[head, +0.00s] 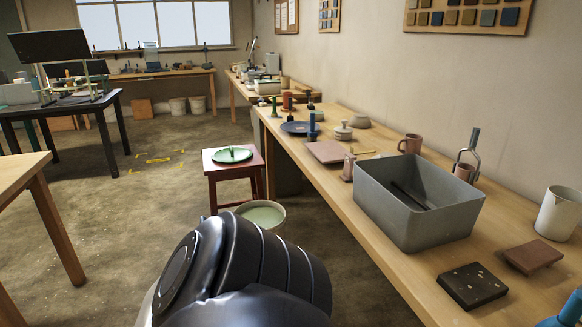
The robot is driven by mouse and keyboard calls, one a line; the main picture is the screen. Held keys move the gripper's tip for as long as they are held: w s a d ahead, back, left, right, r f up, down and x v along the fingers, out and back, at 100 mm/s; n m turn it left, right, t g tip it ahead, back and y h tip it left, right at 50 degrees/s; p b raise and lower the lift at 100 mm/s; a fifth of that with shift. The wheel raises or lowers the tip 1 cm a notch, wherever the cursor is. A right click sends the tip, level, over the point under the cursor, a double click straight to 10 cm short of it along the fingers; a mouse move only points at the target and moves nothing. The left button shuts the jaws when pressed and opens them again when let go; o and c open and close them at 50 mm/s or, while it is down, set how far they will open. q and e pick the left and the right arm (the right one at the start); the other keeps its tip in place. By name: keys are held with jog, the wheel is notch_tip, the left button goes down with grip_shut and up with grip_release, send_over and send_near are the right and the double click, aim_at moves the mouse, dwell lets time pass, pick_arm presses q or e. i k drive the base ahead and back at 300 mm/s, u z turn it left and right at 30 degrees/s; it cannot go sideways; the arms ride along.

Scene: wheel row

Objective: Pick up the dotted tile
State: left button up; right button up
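The dotted tile (472,287) is a dark, square, flat tile with a few pale and orange specks. It lies flat on the long wooden bench at the lower right in the head view, in front of the grey bin. Its top is uncovered. Neither of my grippers shows in this view. A black, rounded link of one of my arms fills the bottom middle, left of the bench and apart from the tile.
A plain brown tile (533,256) lies just behind the dotted one. A grey bin (413,215) stands to its upper left. A white pitcher (558,212) stands behind. A blue object (570,312) is partly cut off at right. Bare bench (400,262) lies left of the dotted tile.

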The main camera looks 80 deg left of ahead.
aim_at(348, 162)
jog(key=u, duration=2.5)
